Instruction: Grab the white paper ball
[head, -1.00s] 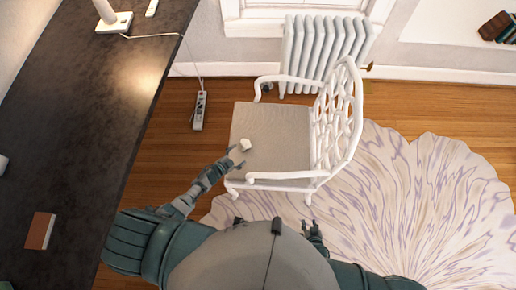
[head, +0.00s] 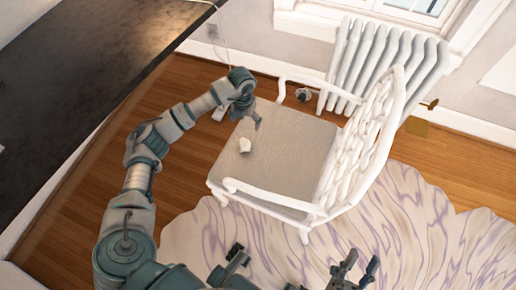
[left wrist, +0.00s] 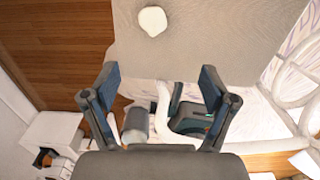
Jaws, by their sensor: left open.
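The white paper ball (head: 244,145) lies on the beige seat of the white chair (head: 290,160), near its left side. My left gripper (head: 247,119) is open and empty above the seat, just behind the ball in the head view. In the left wrist view the ball (left wrist: 152,21) lies beyond the spread fingertips (left wrist: 160,75), near the top edge and apart from them. My right gripper (head: 360,264) is low at the bottom of the head view, over the rug, with its fingers apart and nothing seen between them.
The chair's armrests (head: 270,197) and lattice back (head: 365,130) border the seat. A white radiator (head: 385,65) stands behind the chair. A dark table (head: 70,90) is at the left. A pale patterned rug (head: 430,220) covers the floor at the right.

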